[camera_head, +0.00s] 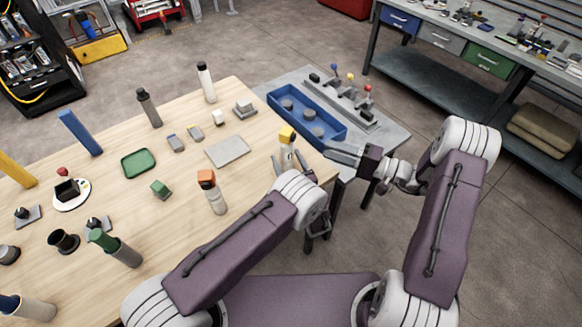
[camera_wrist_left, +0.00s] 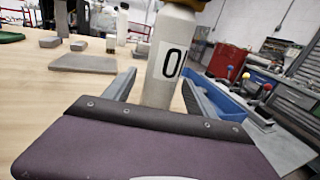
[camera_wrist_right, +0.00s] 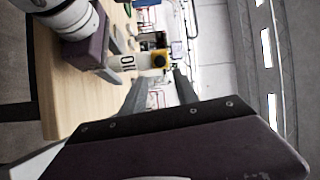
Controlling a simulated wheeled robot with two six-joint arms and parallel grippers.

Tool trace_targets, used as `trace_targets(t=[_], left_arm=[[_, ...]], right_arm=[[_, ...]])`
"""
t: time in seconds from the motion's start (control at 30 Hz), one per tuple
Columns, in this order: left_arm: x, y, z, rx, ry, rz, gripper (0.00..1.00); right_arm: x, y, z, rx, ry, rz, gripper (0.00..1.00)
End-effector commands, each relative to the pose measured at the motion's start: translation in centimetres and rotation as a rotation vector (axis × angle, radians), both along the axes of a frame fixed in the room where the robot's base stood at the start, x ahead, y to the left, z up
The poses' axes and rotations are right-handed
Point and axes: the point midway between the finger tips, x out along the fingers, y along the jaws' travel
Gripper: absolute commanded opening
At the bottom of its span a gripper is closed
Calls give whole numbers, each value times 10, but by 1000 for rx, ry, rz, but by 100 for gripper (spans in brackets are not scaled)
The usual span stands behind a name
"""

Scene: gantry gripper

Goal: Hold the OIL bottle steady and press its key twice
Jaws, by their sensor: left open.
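The OIL bottle (camera_head: 286,155) is white with a yellow top (camera_head: 287,134) and stands upright near the table's right edge. In the left wrist view the bottle (camera_wrist_left: 168,60) carries a label showing "O" and stands between the fingers of my left gripper (camera_wrist_left: 160,92). That gripper is open around it; I cannot tell whether either finger touches. My right gripper (camera_head: 330,153) is right of the bottle, apart from it, with its fingers spread. In the right wrist view the label (camera_wrist_right: 127,63) and yellow top (camera_wrist_right: 159,61) show beyond the right fingers (camera_wrist_right: 160,85). The key is not clearly visible.
An orange-topped bottle (camera_head: 213,193) stands to the left on the wooden table (camera_head: 165,195). A grey plate (camera_head: 228,151) lies behind it. A blue tray (camera_head: 330,133) and a panel with coloured levers (camera_head: 352,98) are on the grey surface beyond. Several other bottles and blocks stand farther left.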

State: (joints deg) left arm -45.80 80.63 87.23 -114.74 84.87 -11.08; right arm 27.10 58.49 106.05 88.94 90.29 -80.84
Motion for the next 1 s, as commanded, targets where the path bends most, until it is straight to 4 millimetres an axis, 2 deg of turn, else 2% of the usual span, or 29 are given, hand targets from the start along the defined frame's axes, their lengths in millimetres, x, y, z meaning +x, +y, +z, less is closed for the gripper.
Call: trace_targets(t=[0.23,0.47,0.53,0.67,1.0], left_arm=[[1,0,0,0,0,0,65],[1,0,0,-1,0,0,1],[1,0,0,-1,0,0,0],[1,0,0,-1,0,0,0],[1,0,0,-1,0,0,0]], right_arm=[[0,0,0,0,0,0,36],[0,0,0,0,0,0,36],[0,0,0,0,0,0,36],[0,0,0,0,0,0,0],[0,0,0,0,0,0,0]])
